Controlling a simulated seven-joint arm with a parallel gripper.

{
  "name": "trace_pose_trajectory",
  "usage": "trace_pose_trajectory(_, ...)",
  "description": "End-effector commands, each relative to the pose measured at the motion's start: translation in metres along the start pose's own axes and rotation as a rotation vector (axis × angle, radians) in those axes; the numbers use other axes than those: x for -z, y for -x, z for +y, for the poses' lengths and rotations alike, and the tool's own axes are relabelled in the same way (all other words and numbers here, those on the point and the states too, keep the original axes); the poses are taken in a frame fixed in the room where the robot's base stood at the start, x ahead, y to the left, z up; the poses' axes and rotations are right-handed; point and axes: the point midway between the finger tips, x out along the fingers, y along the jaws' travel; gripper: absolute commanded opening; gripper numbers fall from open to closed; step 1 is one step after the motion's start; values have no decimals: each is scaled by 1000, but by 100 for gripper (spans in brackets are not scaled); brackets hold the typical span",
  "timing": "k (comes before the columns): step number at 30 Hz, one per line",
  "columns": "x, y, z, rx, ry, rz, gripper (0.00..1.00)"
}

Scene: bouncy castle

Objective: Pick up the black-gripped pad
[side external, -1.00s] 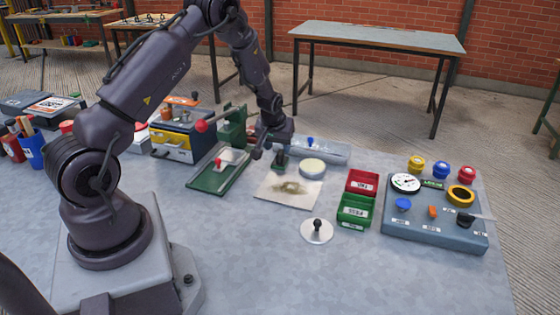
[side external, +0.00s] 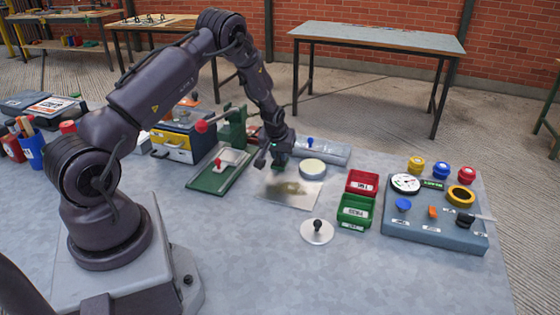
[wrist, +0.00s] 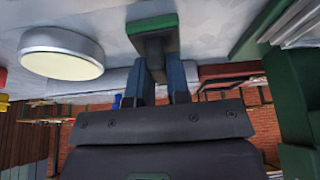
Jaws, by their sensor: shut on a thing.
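My gripper (side external: 278,153) hangs low over the back left edge of a pale square plate (side external: 310,201) with a brown-green smear. In the wrist view my gripper (wrist: 157,70) is shut on the dark grip of a pad (wrist: 152,23), which has a green base. The pad is mostly hidden in the side view. Whether its base touches the plate or hangs just above it, I cannot tell. A separate metal disc with a black knob (side external: 317,230) stands in front of the plate.
A round cream-topped disc (side external: 312,167) sits close right of my gripper; it also shows in the wrist view (wrist: 62,52). A green press (side external: 225,170) stands left. Red (side external: 362,183) and green (side external: 355,210) bins and a control panel (side external: 435,225) are right. The front table is clear.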

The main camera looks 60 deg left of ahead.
Motion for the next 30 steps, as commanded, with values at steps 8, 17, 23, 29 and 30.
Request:
trace_pose_trajectory(8,2,4,0,0,0,1,0)
trace_pose_trajectory(17,7,51,-3,-2,0,3,0)
trace_pose_trajectory(23,-11,108,-12,-3,1,3,0)
trace_pose_trajectory(29,-46,142,-24,-2,0,1,0)
trace_pose_trajectory(30,-51,148,-26,-2,-1,2,0)
